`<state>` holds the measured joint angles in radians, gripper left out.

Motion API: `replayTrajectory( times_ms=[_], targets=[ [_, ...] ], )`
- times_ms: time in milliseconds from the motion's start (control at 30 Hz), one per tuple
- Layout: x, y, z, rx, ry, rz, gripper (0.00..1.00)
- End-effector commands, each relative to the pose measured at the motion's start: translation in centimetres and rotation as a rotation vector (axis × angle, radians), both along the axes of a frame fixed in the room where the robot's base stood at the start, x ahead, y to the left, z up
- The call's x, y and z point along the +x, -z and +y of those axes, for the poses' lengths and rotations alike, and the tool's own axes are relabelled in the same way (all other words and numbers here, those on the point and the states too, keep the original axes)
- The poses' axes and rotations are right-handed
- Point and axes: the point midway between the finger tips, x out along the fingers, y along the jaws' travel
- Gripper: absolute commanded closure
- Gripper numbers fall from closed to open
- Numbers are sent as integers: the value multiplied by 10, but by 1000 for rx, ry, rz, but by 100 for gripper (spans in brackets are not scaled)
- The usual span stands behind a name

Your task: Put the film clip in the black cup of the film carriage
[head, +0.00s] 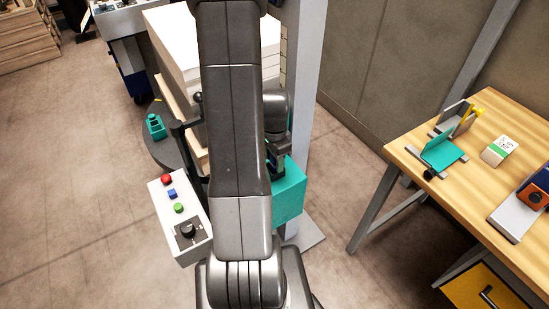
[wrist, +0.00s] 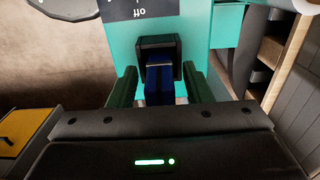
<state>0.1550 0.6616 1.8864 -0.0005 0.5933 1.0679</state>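The blue film clip (wrist: 160,82) stands with its far end in the black cup (wrist: 157,45) of the teal film carriage (wrist: 122,50) in the wrist view. My gripper (wrist: 159,72) has its two dark green fingers on either side of the clip, with a visible gap on each side. It looks open and not touching the clip. How deep the clip sits in the cup is hidden. In the head view the teal carriage (head: 290,197) is on the column, partly behind my arm, and the cup is hard to make out.
A control box (head: 180,220) with red, blue and green buttons stands left of my arm. Stacked paper (head: 173,40) is behind it. A wooden table (head: 435,195) with a teal-and-grey fixture (head: 444,150) and a small box (head: 499,150) is at the right. Floor on the left is open.

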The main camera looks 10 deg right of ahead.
Motion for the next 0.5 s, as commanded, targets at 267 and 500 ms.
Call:
replayTrajectory(
  times_ms=[267,500],
  targets=[
    [1,-12,0,0,0,-3,55],
    [1,-55,0,-1,0,-7,55]
  ],
)
